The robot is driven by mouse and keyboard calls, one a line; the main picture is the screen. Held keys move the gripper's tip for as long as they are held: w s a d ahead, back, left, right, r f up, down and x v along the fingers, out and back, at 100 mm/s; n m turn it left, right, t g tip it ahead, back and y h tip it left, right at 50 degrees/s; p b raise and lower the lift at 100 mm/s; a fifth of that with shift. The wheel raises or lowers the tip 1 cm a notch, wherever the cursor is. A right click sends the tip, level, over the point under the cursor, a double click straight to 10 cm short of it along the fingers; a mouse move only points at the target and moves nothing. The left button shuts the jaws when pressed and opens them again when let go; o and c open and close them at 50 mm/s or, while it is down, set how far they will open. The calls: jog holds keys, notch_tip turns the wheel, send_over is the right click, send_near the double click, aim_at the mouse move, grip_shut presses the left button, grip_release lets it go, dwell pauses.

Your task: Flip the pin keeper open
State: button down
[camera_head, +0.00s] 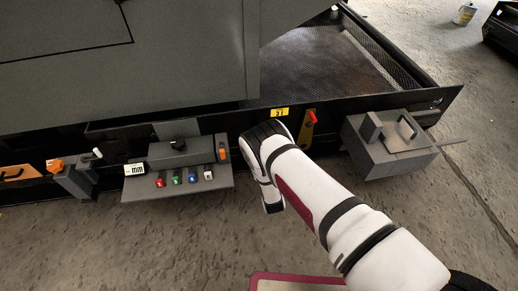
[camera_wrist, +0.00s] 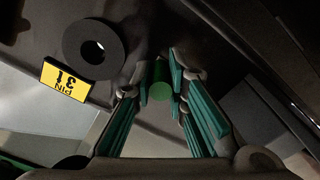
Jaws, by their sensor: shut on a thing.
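My gripper (camera_wrist: 160,88) is shut on a green cylinder (camera_wrist: 160,84), which sits between its teal-padded fingertips in the wrist view. I cannot tell whether this cylinder is part of the pin keeper. A black ring with a hole (camera_wrist: 70,48) is to the left of the fingers, beside a yellow label reading "PIN 31" (camera_wrist: 64,80) upside down. In the head view my gripper (camera_head: 268,160) is at the dark frame rail, just below the yellow label (camera_head: 279,112). Its fingertips and the keeper are hidden there by my own arm.
A yellow lever with a red end (camera_head: 309,119) is on the rail to the right. Further right is a grey box with a handle (camera_head: 385,158). A grey shelf (camera_head: 150,190) with several coloured parts is to the left. The concrete floor in front is mostly clear.

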dwell(0.3)
jog(key=c, duration=1.6)
grip_release()
jog(key=shift+o, duration=0.2)
jog(key=shift+s, duration=0.1)
jog(key=v, duration=1.2)
